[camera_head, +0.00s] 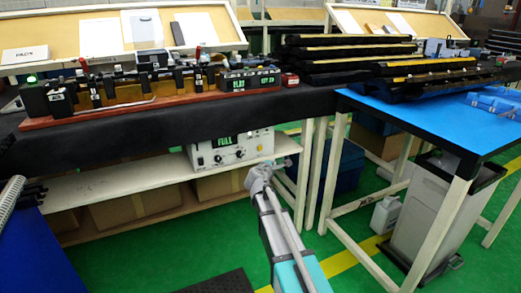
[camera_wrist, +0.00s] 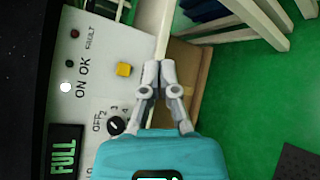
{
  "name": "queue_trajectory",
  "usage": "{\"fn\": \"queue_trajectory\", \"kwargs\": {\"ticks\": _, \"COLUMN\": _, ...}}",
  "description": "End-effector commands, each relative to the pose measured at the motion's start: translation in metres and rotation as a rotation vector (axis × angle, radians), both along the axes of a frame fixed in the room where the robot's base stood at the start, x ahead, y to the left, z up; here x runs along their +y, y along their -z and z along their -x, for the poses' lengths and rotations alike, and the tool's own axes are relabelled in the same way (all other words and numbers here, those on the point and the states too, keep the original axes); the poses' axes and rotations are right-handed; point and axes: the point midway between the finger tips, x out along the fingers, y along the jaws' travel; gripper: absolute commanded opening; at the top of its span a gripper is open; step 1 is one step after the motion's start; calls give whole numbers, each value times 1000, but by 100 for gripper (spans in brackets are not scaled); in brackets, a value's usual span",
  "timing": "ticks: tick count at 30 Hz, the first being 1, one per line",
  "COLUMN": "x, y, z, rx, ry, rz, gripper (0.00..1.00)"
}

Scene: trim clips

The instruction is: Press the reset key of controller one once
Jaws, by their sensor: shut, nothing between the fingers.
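A pale controller box (camera_head: 232,149) with a lit green FULL display (camera_head: 226,142) and dark knobs stands on the white shelf under the black bench. A dark red lamp (camera_wrist: 75,34) sits by the FAULT label. No reset label or controller number is readable. My gripper (camera_wrist: 158,68) is shut and empty, in front of the panel, right of the yellow key; contact cannot be told. It also shows in the head view (camera_head: 260,172).
The white shelf (camera_head: 120,183) holds the controller, with cardboard boxes (camera_head: 130,208) below. The black bench (camera_head: 150,127) overhangs it. A blue-topped table (camera_head: 430,122) with a grey bin (camera_head: 432,200) stands right. Green floor (camera_head: 215,240) is open before the shelf.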

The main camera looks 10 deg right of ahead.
Motion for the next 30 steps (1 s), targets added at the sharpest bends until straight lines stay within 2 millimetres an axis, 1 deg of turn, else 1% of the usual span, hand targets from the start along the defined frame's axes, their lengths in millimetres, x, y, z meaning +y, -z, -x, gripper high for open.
{"fn": "queue_trajectory", "kwargs": {"ticks": 5, "x": 0, "y": 0, "z": -1, "rx": 0, "ry": 1, "rz": -1, "gripper": 0}}
{"fn": "queue_trajectory", "kwargs": {"ticks": 11, "x": 2, "y": 0, "z": -10, "rx": 0, "ry": 1, "rz": -2, "gripper": 0}}
{"fn": "queue_trajectory", "kwargs": {"ticks": 17, "x": 6, "y": 0, "z": -26, "rx": 1, "ry": 1, "rz": -2, "gripper": 0}}
{"fn": "queue_trajectory", "kwargs": {"ticks": 30, "x": 18, "y": 0, "z": -69, "rx": 0, "ry": 3, "rz": -3, "gripper": 0}}
